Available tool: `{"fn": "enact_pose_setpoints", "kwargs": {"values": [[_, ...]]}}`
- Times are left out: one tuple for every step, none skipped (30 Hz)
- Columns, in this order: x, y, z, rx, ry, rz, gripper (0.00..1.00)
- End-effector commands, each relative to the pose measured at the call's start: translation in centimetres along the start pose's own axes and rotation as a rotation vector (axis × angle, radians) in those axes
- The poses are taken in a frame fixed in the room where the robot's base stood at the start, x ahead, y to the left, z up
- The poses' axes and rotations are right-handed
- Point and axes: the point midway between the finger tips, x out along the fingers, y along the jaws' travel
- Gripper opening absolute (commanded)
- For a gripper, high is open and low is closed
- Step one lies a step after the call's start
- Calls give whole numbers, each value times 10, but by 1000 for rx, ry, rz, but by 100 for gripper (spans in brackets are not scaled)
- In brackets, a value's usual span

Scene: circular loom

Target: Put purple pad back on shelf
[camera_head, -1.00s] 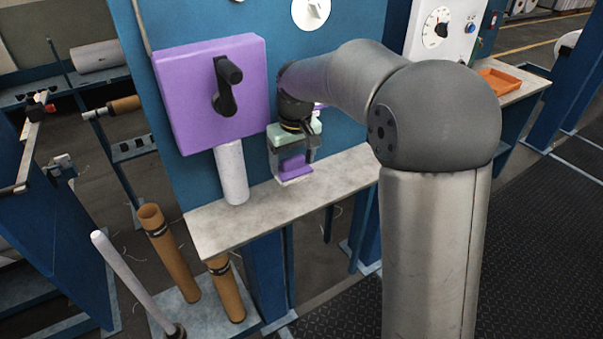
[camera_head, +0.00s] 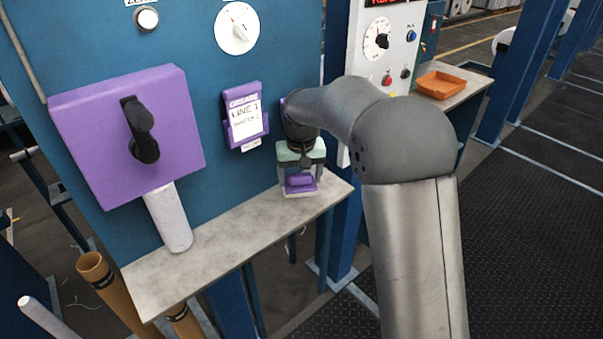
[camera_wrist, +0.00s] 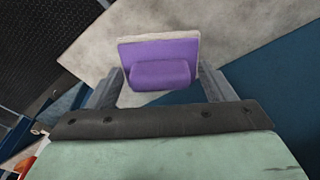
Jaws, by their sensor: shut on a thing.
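The purple pad (camera_head: 300,183) has a raised purple grip on a flat purple plate with a pale layer beneath. My gripper (camera_head: 299,178) is shut on its grip and holds it by the right end of the grey shelf (camera_head: 225,236). In the wrist view the pad (camera_wrist: 160,62) sits between my two fingers (camera_wrist: 160,88), with the shelf (camera_wrist: 215,22) behind it. I cannot tell whether the pad touches the shelf or hangs just above it.
A large purple box with a black handle (camera_head: 125,140) is on the blue panel, with a white cylinder (camera_head: 168,217) below it. A purple-framed sign (camera_head: 245,118) hangs left of my gripper. An orange tray (camera_head: 440,85) lies at the right. The shelf's middle is clear.

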Motion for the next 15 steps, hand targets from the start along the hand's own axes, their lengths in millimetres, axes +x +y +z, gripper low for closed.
{"fn": "enact_pose_setpoints", "kwargs": {"values": [[8, 0, 1, 0, 0, 0, 57], [10, 0, 1, 0, -1, 0, 57], [13, 0, 2, 0, -1, 0, 57], [15, 0, 2, 0, -1, 0, 57], [16, 0, 2, 0, -1, 0, 57], [17, 0, 2, 0, -1, 0, 57], [18, 0, 2, 0, -1, 0, 57], [18, 0, 2, 0, -1, 0, 57], [18, 0, 2, 0, 0, 0, 57], [18, 0, 2, 0, 0, 0, 57], [17, 0, 2, 0, 0, 0, 57], [17, 0, 2, 0, 0, 0, 57], [17, 0, 2, 0, 0, 0, 57], [17, 0, 2, 0, 0, 0, 57], [17, 0, 2, 0, -1, 0, 57]]}}
